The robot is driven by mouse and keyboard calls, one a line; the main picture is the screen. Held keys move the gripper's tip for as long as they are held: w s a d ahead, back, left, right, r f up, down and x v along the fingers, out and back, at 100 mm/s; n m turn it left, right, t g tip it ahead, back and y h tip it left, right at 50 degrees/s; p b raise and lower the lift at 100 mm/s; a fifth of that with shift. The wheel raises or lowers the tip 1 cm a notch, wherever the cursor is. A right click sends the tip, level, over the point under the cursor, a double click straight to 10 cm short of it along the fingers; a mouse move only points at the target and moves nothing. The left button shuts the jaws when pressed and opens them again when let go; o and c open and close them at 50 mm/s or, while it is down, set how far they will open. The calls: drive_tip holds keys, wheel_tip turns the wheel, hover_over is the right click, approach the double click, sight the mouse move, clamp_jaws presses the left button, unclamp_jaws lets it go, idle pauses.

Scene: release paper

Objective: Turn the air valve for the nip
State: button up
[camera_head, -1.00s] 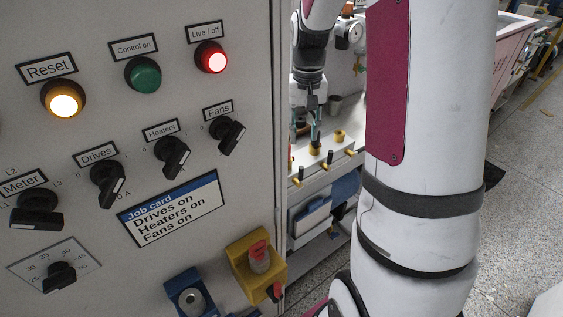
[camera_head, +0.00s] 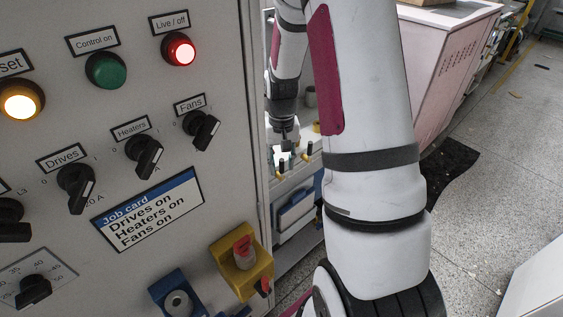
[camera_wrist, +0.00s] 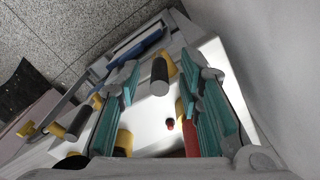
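My gripper (camera_wrist: 160,90) is open in the wrist view, with teal pads on both sides and a gap between them. In that gap a valve with a black cylindrical end (camera_wrist: 160,75) and a yellow part (camera_wrist: 171,62) stands over a pale shelf. I cannot tell whether the pads touch it. More yellow-and-black valves (camera_wrist: 75,125) lie left of the gripper. Another yellow piece (camera_wrist: 123,143) is near the left finger. No label marks the nip valve. In the head view my gripper (camera_head: 286,150) is small and partly hidden among the valves (camera_head: 305,150).
A grey control panel (camera_head: 120,200) with knobs, lamps and a job card (camera_head: 148,208) fills the left. A pink cabinet (camera_head: 450,70) stands at right. Speckled floor is open beyond.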

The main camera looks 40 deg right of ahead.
clamp_jaws()
drive_tip(key=shift+d, duration=0.1)
drive_tip(key=shift+w+d+f+y, duration=0.15)
drive_tip(key=shift+d+y, duration=0.45)
drive_tip(key=shift+y, duration=0.65)
drive_tip(key=shift+s+d+f+y, duration=0.1)
drive_tip(key=shift+d+f+y, duration=0.15)
drive_tip(key=shift+d+y, duration=0.65)
drive_tip(key=shift+w+d+f+y, duration=0.1)
drive_tip(key=shift+d+f+y, duration=0.15)
drive_tip(key=shift+y, duration=1.3)
